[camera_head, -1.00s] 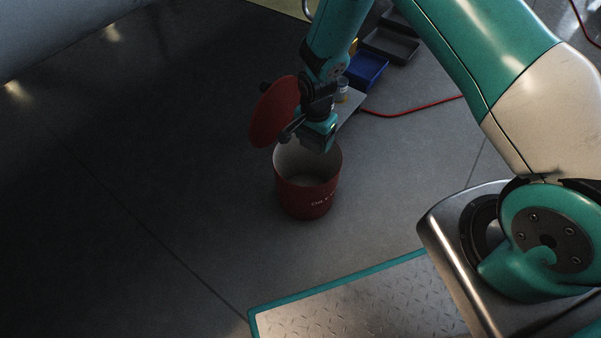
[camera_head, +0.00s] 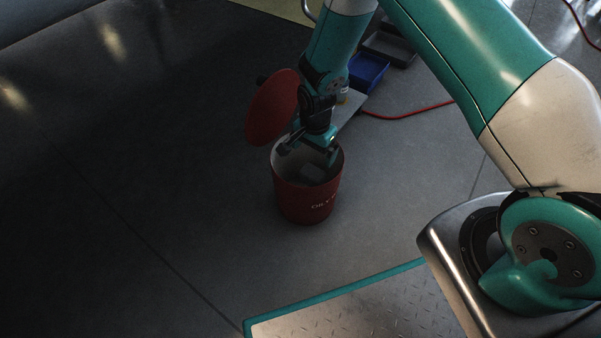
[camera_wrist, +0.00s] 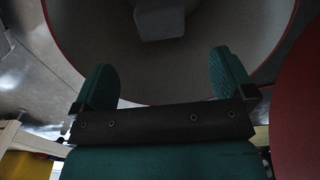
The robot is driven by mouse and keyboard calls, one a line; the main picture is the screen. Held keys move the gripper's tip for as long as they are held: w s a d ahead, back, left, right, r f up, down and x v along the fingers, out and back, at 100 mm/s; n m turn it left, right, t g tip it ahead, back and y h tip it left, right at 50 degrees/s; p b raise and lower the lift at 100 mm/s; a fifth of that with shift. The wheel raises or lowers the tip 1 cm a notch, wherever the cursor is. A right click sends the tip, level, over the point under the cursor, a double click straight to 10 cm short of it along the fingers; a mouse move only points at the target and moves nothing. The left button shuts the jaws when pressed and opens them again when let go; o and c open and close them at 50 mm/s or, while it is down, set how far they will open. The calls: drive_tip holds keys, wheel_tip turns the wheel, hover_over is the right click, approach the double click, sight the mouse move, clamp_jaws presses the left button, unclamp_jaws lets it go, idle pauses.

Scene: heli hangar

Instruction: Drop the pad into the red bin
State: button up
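The red bin (camera_head: 303,203) stands upright on the floor, its round red lid (camera_head: 272,107) tilted open at the back left. My gripper (camera_head: 312,152) is over the bin's mouth, pointing down. In the wrist view my gripper (camera_wrist: 168,82) has its two teal fingers spread wide, with nothing between them. A pale grey, block-like pad (camera_wrist: 160,20) shows beyond the fingers, inside the bin's rim. It also shows within the bin in the head view (camera_head: 312,172), below the gripper and apart from it. I cannot tell whether it is resting on the bottom.
A blue tray (camera_head: 367,72) and a dark grey tray (camera_head: 390,48) lie behind the arm. A red cable (camera_head: 405,113) runs over the floor to the right. A teal-edged metal plate (camera_head: 350,315) is at the front. Floor left of the bin is clear.

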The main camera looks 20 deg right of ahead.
wheel_tip(320, 180, up, 17)
drive_tip(key=p, duration=0.8)
drive_tip(key=shift+r, duration=0.2)
